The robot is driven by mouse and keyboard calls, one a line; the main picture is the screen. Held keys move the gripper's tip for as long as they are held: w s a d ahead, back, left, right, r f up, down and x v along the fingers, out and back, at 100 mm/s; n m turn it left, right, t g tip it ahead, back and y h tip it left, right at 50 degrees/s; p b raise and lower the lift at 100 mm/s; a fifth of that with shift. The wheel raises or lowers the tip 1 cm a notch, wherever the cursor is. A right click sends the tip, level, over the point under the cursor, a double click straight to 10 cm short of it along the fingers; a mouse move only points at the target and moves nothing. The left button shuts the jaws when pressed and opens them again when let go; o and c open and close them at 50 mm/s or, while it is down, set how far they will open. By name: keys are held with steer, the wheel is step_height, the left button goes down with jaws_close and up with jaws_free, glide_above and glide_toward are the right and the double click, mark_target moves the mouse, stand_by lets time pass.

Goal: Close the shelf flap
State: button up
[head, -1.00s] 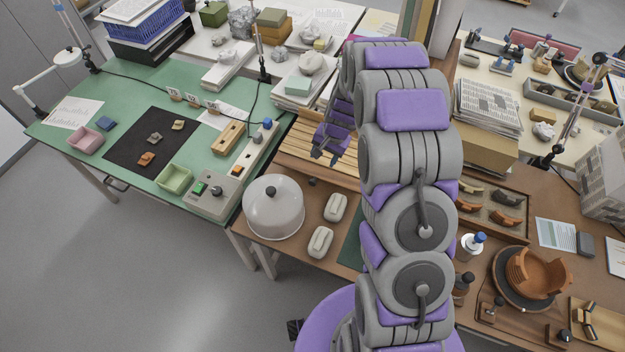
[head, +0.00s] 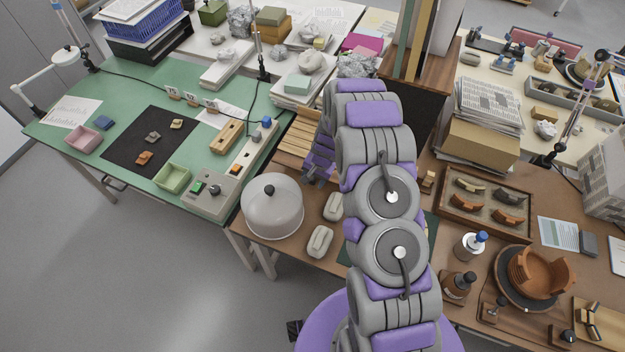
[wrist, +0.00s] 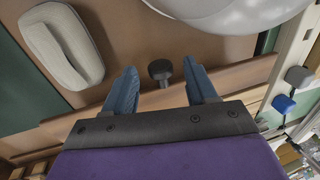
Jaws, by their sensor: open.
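The light wooden slatted panel (head: 292,146), which looks like the shelf flap, lies between the green table and my arm. My arm hides its right part. My gripper (head: 312,180) is over the panel's front right area, small and partly blurred into the arm in the head view. In the wrist view my gripper (wrist: 160,78) has its two blue fingers apart. A dark round knob (wrist: 160,71) shows between the fingertips, in front of a wooden strip (wrist: 235,76). I cannot tell whether the fingers touch the knob. Nothing is held.
A domed grey cover (head: 273,207) stands left of my arm, with two pale oblong blocks (head: 320,241) beside it. A wooden cabinet with upright folders (head: 432,75) stands behind my arm. A sherd tray (head: 487,204), bottles and a bowl (head: 545,272) are at right.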

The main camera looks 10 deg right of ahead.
steer(key=shift+w+a+f, duration=0.1)
steer(key=shift+f, duration=0.5)
steer(key=shift+c, duration=0.3)
jaws_close()
